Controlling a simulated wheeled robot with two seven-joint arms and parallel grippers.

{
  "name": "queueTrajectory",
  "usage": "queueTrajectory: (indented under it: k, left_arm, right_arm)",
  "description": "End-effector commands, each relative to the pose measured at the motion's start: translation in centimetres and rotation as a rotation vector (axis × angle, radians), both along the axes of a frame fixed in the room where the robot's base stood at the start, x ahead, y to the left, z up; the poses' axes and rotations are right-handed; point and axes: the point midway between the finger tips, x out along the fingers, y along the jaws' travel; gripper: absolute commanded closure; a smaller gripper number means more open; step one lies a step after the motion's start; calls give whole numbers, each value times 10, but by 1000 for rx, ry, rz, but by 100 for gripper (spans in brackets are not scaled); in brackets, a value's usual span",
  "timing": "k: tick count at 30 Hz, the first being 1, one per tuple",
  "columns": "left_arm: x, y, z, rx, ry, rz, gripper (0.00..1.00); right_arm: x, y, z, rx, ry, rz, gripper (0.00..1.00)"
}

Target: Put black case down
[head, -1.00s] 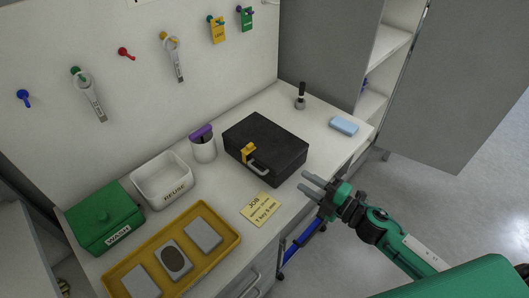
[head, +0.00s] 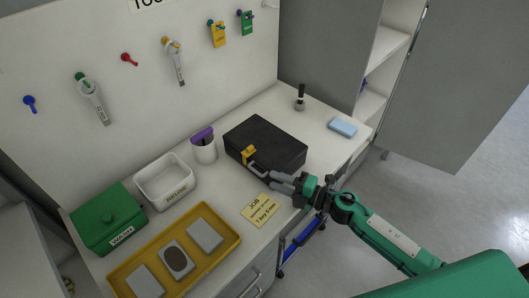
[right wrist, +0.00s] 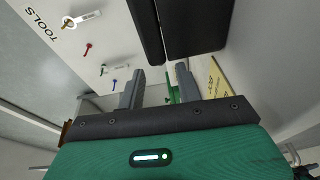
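The black case (head: 265,142) lies flat on the white worktop, with a yellow latch (head: 248,154) and a grey handle (head: 258,168) on its front side. My right gripper (head: 272,180) is at the front of the case, with its fingertips close to the handle. In the right wrist view the two grey fingers (right wrist: 158,88) stand apart, and the dark case (right wrist: 195,28) is just beyond them. I see no case part clearly held between them; whether a finger touches the handle I cannot tell. My left gripper is not in view.
A yellow job card (head: 261,210) lies in front of the case. A purple-topped cup (head: 205,150), white REUSE bin (head: 164,180), green WASH box (head: 107,217) and yellow tray (head: 206,262) stand left. A blue sponge (head: 343,127) and dark-handled tool (head: 300,100) are right.

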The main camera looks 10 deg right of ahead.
Motion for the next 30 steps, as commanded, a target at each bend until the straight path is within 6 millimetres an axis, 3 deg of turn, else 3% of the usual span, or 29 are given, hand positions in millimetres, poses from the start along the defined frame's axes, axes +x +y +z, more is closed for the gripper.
queueTrajectory:
  k: [10,20,26,30]
  left_arm:
    - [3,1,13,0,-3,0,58]
    - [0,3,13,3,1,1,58]
    - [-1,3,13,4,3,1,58]
    - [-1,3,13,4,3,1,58]
  right_arm:
    - [31,36,0,2,-1,-1,65]
    - [36,42,-2,1,-1,0,65]
    - [35,41,-2,1,-1,0,100]
    - [35,41,-2,0,0,0,100]
